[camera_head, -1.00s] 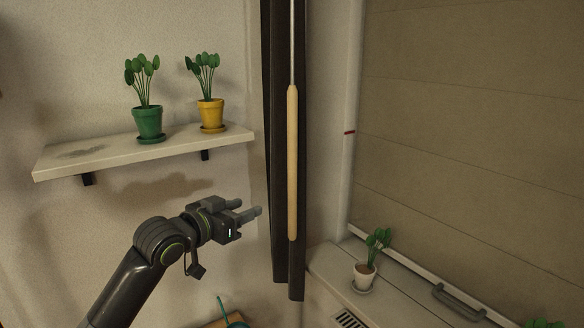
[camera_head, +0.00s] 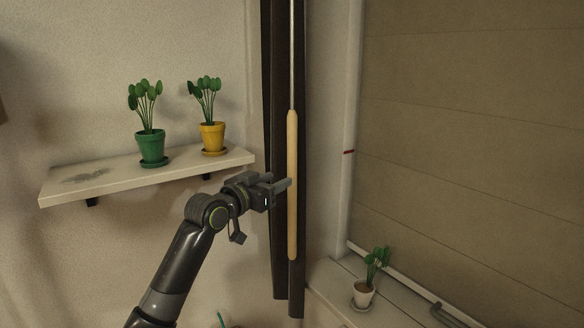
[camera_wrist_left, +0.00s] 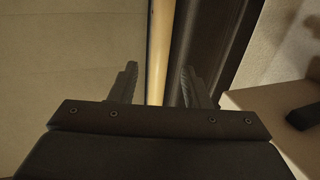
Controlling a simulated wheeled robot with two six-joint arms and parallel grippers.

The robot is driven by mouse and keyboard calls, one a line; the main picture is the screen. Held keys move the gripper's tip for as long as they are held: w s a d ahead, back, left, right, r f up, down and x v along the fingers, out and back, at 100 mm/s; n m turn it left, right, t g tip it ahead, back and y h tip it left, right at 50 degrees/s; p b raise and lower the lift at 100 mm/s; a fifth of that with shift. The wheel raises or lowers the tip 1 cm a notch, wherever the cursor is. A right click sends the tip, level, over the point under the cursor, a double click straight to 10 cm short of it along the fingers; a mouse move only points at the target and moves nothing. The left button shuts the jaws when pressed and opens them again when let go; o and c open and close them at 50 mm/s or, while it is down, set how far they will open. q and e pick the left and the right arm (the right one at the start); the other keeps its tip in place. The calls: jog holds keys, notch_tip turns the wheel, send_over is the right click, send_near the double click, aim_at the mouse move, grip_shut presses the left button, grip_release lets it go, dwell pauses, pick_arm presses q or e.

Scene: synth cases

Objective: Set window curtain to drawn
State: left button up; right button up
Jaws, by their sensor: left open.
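The dark window curtain (camera_head: 281,239) hangs bunched in a narrow strip at the left side of the window. A pale wooden wand (camera_head: 292,215) hangs in front of it from a thin rod. My left gripper (camera_head: 284,184) is open, with its fingertips close to the wand at about its middle height. In the left wrist view, the wand (camera_wrist_left: 158,50) runs between the two open fingers (camera_wrist_left: 156,84), and the dark curtain (camera_wrist_left: 205,45) lies beside it. I cannot tell whether the fingers touch the wand. My right gripper is not in view.
A wall shelf (camera_head: 120,182) holds a green pot (camera_head: 152,148) and a yellow pot (camera_head: 213,138) with plants, just above my left arm. A small potted plant (camera_head: 364,292) stands on the window sill. A tan blind (camera_head: 470,130) covers the window.

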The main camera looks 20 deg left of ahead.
aim_at(289, 175)
pick_arm(q)
jog(key=shift+p+x, duration=1.15)
jog(key=shift+x, duration=2.55)
jog(key=shift+f, duration=0.1)
grip_shut()
